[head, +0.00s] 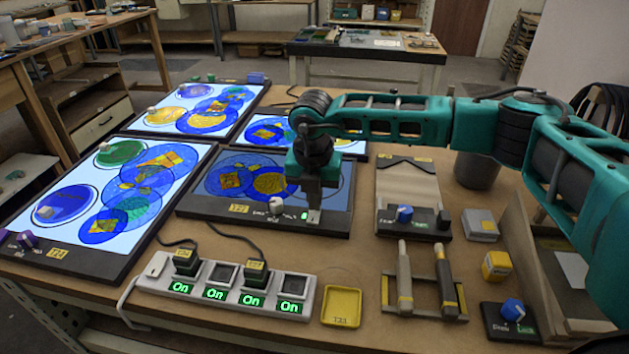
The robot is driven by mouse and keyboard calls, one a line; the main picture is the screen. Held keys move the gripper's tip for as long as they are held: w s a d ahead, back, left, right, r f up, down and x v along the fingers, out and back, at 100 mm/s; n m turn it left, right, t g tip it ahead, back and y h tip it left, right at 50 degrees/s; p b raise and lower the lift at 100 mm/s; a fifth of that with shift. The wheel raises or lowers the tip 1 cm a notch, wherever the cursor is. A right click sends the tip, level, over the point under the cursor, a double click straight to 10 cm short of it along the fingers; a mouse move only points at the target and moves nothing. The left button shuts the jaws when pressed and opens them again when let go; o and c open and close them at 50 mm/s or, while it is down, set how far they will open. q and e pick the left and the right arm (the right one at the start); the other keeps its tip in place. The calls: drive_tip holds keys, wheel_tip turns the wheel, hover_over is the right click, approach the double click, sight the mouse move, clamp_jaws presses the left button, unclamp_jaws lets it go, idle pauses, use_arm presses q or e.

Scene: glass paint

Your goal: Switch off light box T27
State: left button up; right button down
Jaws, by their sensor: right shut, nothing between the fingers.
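A light box (335,226) with a yellow tag (239,208), which seems to read T27, lies in the middle of the table. Its panel is dull grey-blue, much darker than the glowing boxes around it, with blue and yellow glass pieces (270,184) on top. Its front edge has a pale knob (277,205) and a small green-lit label (304,215). My right gripper (314,217) points down at this front edge, just right of the green label, shut and empty. Its fingertips hide part of the edge; I cannot tell whether they touch. My left gripper is out of view.
Lit light boxes stand at left (35,252), back left (160,128) and behind (262,145). In front lie a power strip (150,272) with several green "On" labels, a yellow tray (341,307) and a tool rack (425,312). A clipboard-like panel (408,185) and small boxes (480,225) are at right.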

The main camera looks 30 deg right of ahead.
drive_tip(key=shift+f, duration=0.3)
